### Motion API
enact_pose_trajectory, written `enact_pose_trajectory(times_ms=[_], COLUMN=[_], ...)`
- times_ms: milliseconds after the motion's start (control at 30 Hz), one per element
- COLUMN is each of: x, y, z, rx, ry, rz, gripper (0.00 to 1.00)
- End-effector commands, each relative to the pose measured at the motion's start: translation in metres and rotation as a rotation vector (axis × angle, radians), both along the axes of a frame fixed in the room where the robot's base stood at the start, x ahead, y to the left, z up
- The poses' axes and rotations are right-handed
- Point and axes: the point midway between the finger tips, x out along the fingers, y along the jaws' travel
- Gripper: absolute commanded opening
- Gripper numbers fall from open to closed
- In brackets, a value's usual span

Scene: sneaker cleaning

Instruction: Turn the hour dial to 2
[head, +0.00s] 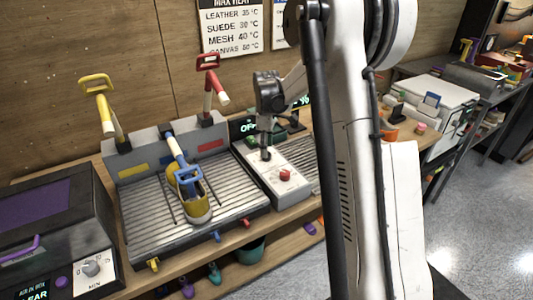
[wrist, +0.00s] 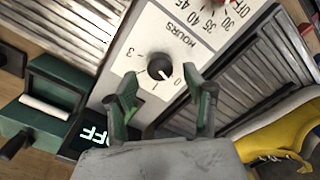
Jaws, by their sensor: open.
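The hour dial (wrist: 159,67) is a small dark round knob on a white panel marked HOURS in the wrist view. Digits 0, 1 and 3 show around it, and its pale pointer mark seems to lie toward the 0. My gripper (wrist: 160,78) is open, with its two green-padded fingers on either side of the dial's near edge. I cannot tell whether they touch it. In the head view my gripper (head: 266,146) points down over the white control panel (head: 296,194), and the hour dial is hidden there.
A red knob (head: 285,175) sits on the same panel. A dark display (wrist: 88,138) reads OFF beside it. A ribbed tray (head: 235,180) with a yellow sneaker (head: 198,210) is at left.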

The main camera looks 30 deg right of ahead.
Motion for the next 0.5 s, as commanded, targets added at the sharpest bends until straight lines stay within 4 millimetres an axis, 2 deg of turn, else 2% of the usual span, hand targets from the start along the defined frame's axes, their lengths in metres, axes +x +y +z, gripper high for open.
enact_pose_trajectory(times_ms=[200, 500], x=[0.0, 0.0], y=[0.0, 0.0], z=[-0.024, -0.03], rx=[0.0, 0.0], ry=[0.0, 0.0], rz=[0.0, 0.0], gripper=[0.47, 0.47])
